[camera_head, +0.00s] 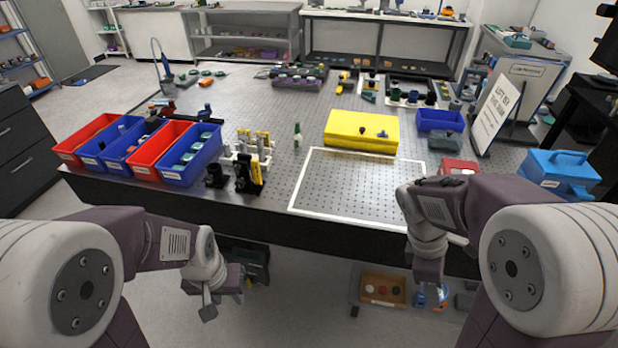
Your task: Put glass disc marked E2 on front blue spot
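My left gripper (222,303) hangs in front of the bench's front edge, below the table top. Its fingers look apart, with nothing seen between them. My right gripper (430,284) points down in front of the bench at the right, and its fingers are too unclear to read. I cannot make out a glass disc marked E2 or a blue spot; any markings are too small to read. Both grippers are well away from the items on the perforated bench (270,120).
Red and blue bins (190,155) line the bench's left front. A tool rack (250,165) stands beside them. A white-outlined area (350,190) is bare. A yellow case (362,130), a blue bin (440,120) and a sign (494,112) stand behind it. A blue toolbox (560,173) is at right.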

